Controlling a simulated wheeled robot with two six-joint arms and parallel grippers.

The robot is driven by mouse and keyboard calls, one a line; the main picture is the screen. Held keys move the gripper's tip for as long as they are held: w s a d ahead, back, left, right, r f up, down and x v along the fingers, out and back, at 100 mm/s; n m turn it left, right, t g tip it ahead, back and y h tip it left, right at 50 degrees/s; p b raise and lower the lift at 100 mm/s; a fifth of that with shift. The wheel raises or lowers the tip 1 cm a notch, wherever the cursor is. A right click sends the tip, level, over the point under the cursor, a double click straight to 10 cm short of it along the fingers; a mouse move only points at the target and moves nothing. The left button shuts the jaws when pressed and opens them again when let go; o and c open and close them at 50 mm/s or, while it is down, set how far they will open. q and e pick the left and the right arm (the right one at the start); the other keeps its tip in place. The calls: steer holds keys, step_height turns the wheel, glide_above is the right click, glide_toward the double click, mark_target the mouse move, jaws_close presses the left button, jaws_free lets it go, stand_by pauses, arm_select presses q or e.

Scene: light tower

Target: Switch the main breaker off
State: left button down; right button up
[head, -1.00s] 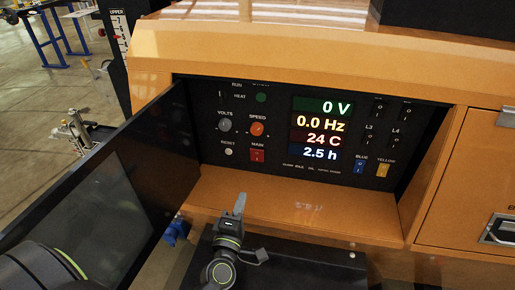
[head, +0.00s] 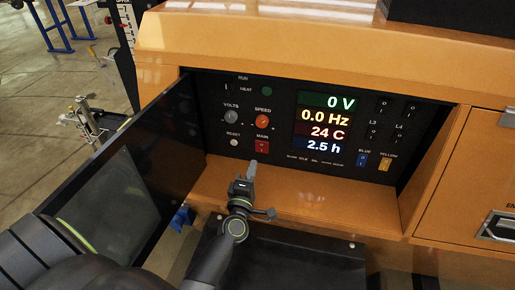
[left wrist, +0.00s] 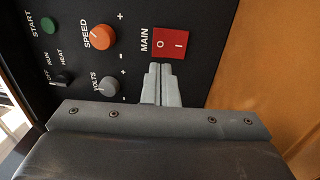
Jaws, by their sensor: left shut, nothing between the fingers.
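The main breaker is a red rocker switch (head: 262,146) under the label MAIN on the black control panel (head: 215,97). In the left wrist view the red switch (left wrist: 173,44) shows O on its left half and I on its right half. I cannot tell which half is pressed in. My left gripper (head: 252,164) is shut and empty, just below the switch in the head view. In the left wrist view its fingertips (left wrist: 160,67) are close to the switch's lower edge on the O side; I cannot tell whether they touch. My right gripper is not in view.
The SPEED knob (head: 262,121), VOLTS knob (head: 231,116) and white RESET button (head: 234,142) are close by. The lit display (head: 326,131) is to the right, reading 0 V. An open black door (head: 165,137) stands to the left. An orange ledge (head: 310,202) lies below the panel.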

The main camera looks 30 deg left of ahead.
mark_target(260, 144)
arm_select(q)
steer(key=x, duration=0.6)
steer(key=shift+w+a+r, duration=0.1)
steer(key=shift+w+a, duration=0.05)
steer(key=shift+w, duration=0.15)
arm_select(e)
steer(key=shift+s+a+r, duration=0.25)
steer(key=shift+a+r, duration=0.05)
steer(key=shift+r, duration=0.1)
arm_select(q)
steer(key=shift+p, duration=0.35)
steer(key=shift+w+r, duration=0.1)
steer(key=shift+w, duration=0.1)
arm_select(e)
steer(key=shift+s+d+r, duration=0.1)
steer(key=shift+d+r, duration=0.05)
arm_select(q)
steer(key=shift+s, duration=0.15)
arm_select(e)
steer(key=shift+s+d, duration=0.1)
